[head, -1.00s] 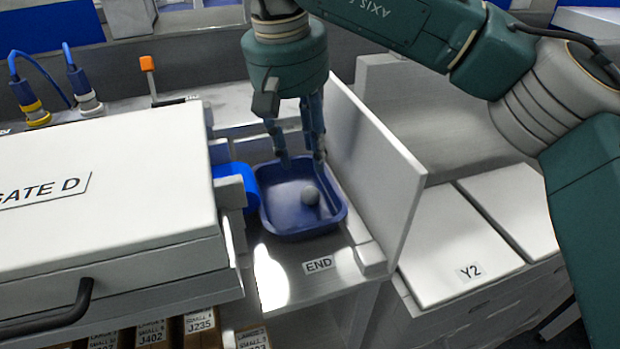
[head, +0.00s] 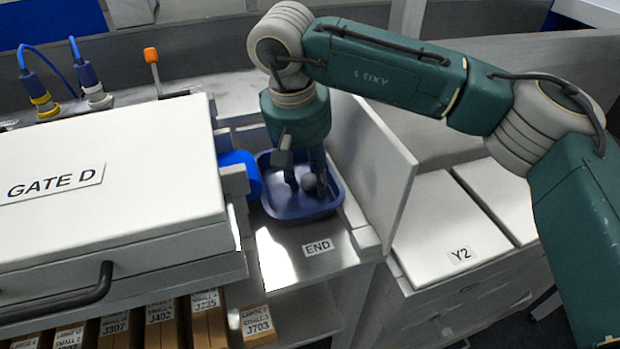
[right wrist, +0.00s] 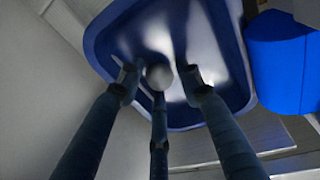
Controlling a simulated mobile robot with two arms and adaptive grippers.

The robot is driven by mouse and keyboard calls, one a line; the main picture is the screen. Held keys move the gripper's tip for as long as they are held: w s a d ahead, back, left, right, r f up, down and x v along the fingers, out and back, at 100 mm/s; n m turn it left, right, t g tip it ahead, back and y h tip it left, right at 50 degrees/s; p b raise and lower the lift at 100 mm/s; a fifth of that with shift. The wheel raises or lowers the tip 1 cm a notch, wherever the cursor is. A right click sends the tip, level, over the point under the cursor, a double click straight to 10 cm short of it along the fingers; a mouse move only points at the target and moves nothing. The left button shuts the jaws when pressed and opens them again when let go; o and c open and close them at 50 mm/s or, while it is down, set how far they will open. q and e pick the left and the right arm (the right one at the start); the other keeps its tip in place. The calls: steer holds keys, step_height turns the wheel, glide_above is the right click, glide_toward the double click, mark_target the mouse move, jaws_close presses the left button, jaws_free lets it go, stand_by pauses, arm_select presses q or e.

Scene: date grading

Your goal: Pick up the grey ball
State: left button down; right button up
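The grey ball (head: 309,182) lies in the blue tray (head: 300,209) at the end of the metal surface. In the right wrist view the ball (right wrist: 159,76) sits between and just beyond the fingertips, with the tray (right wrist: 236,95) around it. My right gripper (head: 308,184) is lowered into the tray. Its three fingers are spread apart around the ball, open; no firm contact shows. In the right wrist view the gripper (right wrist: 160,88) has one finger on each side and one in the middle. My left gripper is not in view.
A light upright panel (head: 385,165) stands close to the right of the tray. A blue roller (head: 241,172) and the white GATE D box (head: 110,190) are on the left. A white Y2 lid (head: 445,235) lies beyond the panel. Small labelled boxes (head: 257,325) are below.

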steer(key=c, duration=0.8)
steer(key=shift+o, duration=0.2)
steer(key=shift+r, duration=0.15)
